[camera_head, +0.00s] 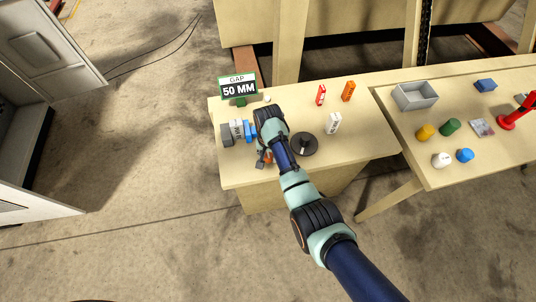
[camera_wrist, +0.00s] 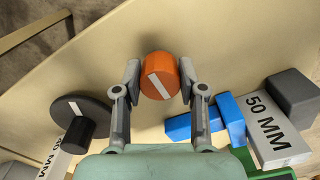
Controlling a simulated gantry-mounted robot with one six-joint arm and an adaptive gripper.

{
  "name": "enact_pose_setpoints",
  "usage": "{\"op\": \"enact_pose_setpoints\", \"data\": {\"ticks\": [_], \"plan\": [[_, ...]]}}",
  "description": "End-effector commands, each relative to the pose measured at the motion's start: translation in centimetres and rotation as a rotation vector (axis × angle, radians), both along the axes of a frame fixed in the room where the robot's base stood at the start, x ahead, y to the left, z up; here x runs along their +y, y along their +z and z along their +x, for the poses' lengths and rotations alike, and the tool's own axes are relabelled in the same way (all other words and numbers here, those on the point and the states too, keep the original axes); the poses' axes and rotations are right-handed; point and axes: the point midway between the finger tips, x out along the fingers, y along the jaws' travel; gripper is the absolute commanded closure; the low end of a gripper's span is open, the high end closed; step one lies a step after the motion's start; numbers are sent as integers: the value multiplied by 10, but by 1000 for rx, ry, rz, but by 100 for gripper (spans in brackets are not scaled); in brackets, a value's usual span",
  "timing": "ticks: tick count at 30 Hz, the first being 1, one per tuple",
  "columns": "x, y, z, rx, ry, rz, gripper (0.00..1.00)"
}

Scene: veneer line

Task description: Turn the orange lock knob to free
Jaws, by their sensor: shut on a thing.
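The orange lock knob (camera_wrist: 160,77) is a short round cylinder with a white stripe, which runs slantwise in the wrist view. My gripper (camera_wrist: 159,80) has one finger on each side of it and is shut on it. In the head view my gripper (camera_head: 265,158) is over the near left part of the table, and the orange knob there is mostly hidden by it. Beside it stands a grey block marked 50 MM (camera_wrist: 276,128) with a blue part (camera_wrist: 206,120) against it. A green-framed sign (camera_head: 239,88) reads GAP 50 MM.
A black round dial with a raised grip (camera_head: 304,145) is right of my gripper. A white labelled block (camera_head: 333,123), a red block (camera_head: 321,95) and an orange block (camera_head: 348,91) stand behind it. The right table holds a grey bin (camera_head: 415,97) and several coloured pieces.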

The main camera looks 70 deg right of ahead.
Motion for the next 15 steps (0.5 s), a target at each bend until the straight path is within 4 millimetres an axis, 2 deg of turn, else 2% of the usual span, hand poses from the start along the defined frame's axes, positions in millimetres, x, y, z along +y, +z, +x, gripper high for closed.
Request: {"op": "enact_pose_setpoints", "data": {"ticks": [8, 15], "plan": [[0, 2, 0, 1, 101, 0, 94], [-1, 3, -1, 1, 294, 1, 94]]}}
